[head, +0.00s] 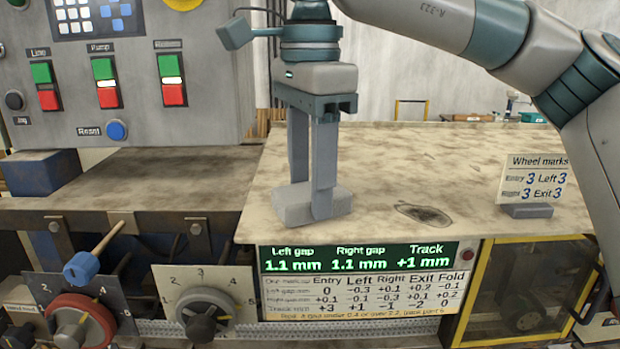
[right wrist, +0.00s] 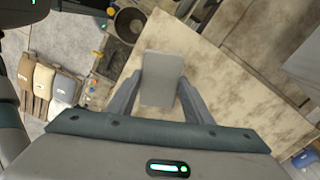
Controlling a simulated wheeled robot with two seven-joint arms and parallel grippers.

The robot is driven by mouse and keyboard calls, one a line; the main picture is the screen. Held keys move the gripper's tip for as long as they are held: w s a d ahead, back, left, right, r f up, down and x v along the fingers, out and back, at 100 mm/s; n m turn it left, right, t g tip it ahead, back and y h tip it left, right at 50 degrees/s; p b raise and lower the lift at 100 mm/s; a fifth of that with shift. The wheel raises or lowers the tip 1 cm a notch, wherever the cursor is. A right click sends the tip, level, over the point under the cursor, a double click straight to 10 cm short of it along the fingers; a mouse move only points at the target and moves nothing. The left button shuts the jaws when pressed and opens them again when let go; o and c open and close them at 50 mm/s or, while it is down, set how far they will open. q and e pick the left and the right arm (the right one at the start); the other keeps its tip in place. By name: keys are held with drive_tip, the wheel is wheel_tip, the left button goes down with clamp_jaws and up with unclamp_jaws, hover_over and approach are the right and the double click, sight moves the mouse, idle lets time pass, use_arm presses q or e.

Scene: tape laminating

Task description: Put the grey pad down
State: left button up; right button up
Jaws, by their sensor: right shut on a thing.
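The grey pad (head: 290,205) is a small flat-sided block at the front left part of the speckled tabletop (head: 400,165). My right gripper (head: 312,205) points straight down and is shut on the pad, with a finger on either side. The pad's underside looks at or very close to the tabletop; I cannot tell whether it touches. In the right wrist view the pad (right wrist: 162,78) sits between the two fingers. My left gripper is not in view.
A control panel (head: 130,75) with buttons rises at left. A gap display (head: 365,258) and dials (head: 205,312) are below the front edge. Free tabletop lies behind the pad.

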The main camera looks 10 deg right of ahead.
sight(309, 190)
drive_tip(key=o, duration=0.9)
drive_tip(key=shift+o, duration=0.2)
drive_tip(key=shift+r, duration=0.4)
wheel_tip(309, 190, up, 5)
drive_tip(key=shift+b, duration=0.85)
wheel_tip(309, 190, up, 6)
drive_tip(key=shift+r+p, duration=0.2)
drive_tip(key=shift+p, duration=0.15)
